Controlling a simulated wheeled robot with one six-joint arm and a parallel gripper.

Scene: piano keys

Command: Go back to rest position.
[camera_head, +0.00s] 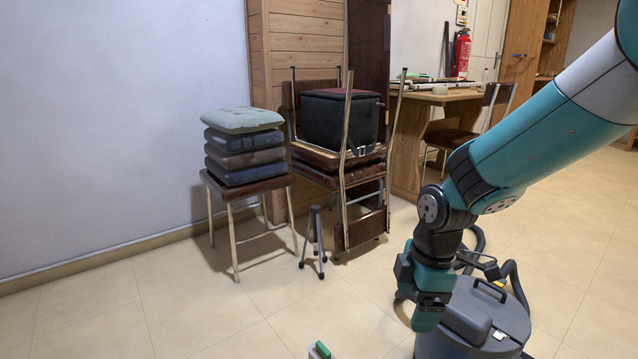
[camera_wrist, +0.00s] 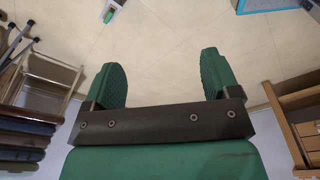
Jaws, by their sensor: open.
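My gripper (camera_head: 427,300) hangs at the end of my teal arm on the right side of the head view, pointing down. In the wrist view its two green fingers (camera_wrist: 161,78) stand wide apart with nothing between them. The gripper is open and empty. No piano keys show in either view. A small green and white item (camera_head: 319,351) is cut off by the bottom edge of the head view. A similar item shows at the top of the wrist view (camera_wrist: 113,8).
A grey canister vacuum (camera_head: 490,318) with a hose stands behind and beside my gripper. A stool piled with cushions (camera_head: 246,185), stacked chairs (camera_head: 345,165) and a small grey stool (camera_head: 316,240) stand by the wall. A wooden desk (camera_head: 440,98) is farther back. Tiled floor is open at left.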

